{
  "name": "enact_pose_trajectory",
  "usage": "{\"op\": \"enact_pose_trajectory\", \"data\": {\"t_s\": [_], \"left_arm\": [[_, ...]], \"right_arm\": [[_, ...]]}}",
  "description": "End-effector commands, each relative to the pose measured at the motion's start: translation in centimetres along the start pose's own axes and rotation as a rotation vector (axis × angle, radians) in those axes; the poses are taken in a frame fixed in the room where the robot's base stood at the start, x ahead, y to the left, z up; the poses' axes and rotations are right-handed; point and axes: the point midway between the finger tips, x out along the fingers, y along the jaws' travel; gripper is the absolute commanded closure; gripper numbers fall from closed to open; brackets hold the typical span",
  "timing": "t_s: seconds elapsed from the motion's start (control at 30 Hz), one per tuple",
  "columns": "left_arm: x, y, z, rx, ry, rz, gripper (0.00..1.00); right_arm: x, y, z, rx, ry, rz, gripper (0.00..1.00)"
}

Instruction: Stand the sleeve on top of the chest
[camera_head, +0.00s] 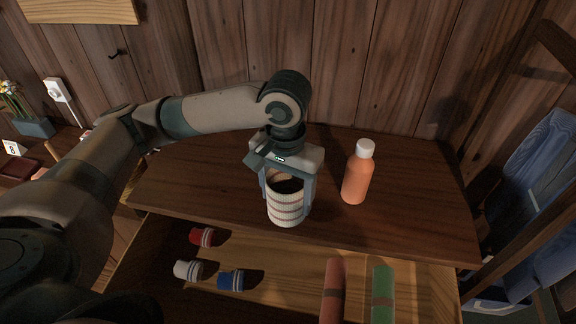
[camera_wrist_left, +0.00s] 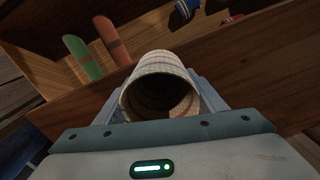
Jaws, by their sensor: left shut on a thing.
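The sleeve (camera_head: 287,207) is a cream ribbed tube with reddish-brown bands and an open end. My left gripper (camera_head: 285,190) is shut on it, with one finger on each side. The sleeve is roughly upright with a slight tilt, over the front part of the wooden chest top (camera_head: 405,215); I cannot tell whether it touches the top. In the left wrist view the sleeve (camera_wrist_left: 160,85) sits between the fingers (camera_wrist_left: 162,100), its hollow end facing the camera. The chest's drawer (camera_head: 270,257) is open below. My right gripper is not in view.
An orange bottle with a white cap (camera_head: 356,175) stands on the chest top, right of the sleeve. The drawer holds small red, white and blue rolled items (camera_head: 231,280), a red roll (camera_head: 333,290) and a green roll (camera_head: 382,292). The chest top's right part is clear.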

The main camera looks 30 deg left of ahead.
Motion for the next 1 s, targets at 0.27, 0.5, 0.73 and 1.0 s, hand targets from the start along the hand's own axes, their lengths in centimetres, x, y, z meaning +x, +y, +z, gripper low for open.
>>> {"op": "enact_pose_trajectory", "data": {"t_s": [0.27,0.5,0.73,1.0], "left_arm": [[0.0,0.0,0.0,0.000,0.000,0.000,0.58],[0.0,0.0,0.0,0.001,0.000,0.000,0.58],[-0.3,-0.3,-0.6,0.058,0.000,-0.002,0.58],[-1.2,-1.5,-2.8,0.308,-0.005,-0.006,0.58]], "right_arm": [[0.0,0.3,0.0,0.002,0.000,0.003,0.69],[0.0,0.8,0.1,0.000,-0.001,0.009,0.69],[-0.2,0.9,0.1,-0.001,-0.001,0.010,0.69],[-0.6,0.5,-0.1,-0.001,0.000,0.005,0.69]]}}
